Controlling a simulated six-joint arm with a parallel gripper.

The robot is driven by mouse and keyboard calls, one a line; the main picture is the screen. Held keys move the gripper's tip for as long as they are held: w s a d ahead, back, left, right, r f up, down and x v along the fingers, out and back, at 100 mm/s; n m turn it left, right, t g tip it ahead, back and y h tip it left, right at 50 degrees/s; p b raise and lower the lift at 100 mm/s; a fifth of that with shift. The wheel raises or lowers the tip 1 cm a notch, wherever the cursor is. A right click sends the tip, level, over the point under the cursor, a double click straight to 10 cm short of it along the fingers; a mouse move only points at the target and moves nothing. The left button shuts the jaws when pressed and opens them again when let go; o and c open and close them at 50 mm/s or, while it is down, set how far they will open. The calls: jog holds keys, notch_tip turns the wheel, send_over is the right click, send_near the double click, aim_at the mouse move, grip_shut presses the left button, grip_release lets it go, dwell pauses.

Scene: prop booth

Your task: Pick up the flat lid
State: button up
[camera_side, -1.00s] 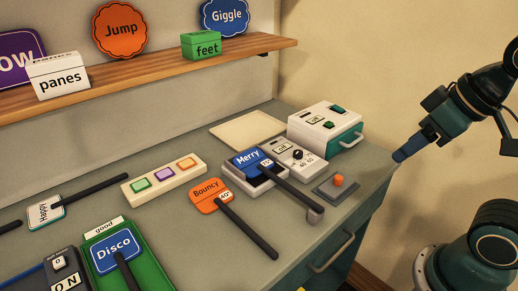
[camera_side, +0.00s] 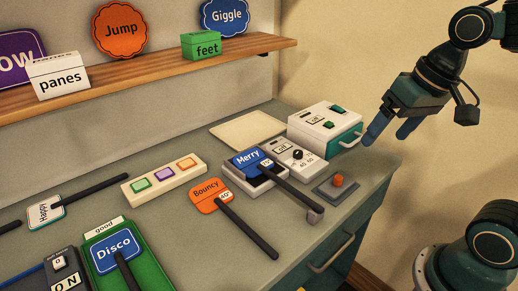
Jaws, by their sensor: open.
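A flat, thin cream panel (camera_side: 240,131), which looks like the flat lid, lies on the grey counter toward the back, left of the white machine. Its right end reaches close to the machine. My gripper (camera_side: 388,134) is in the air at the right, beyond the right side of the white machine. It is open and empty, with two blue fingers pointing down and left. The machine stands between my gripper and the panel in the picture.
The white machine (camera_side: 320,118) has green buttons and a front handle. In front are a Merry sign (camera_side: 246,157) on a grey device, an orange button (camera_side: 338,180), a Bouncy paddle (camera_side: 205,190) and a coloured-button box (camera_side: 150,185). A wooden shelf (camera_side: 150,70) runs above.

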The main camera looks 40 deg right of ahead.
jog(key=w+d+f+m+g+y, duration=0.2)
jog(key=w+d+f+m+g, duration=0.1)
jog(key=w+d+m, duration=0.4)
jog(key=m+g+y, duration=0.2)
jog(key=m, duration=0.3)
send_near(339, 176)
jog(key=v, duration=0.3)
jog(key=shift+d, duration=0.15)
jog(key=shift+x, duration=4.25)
jog(key=shift+f, duration=0.1)
jog(key=shift+a+x, duration=0.25)
jog(key=shift+x, duration=2.25)
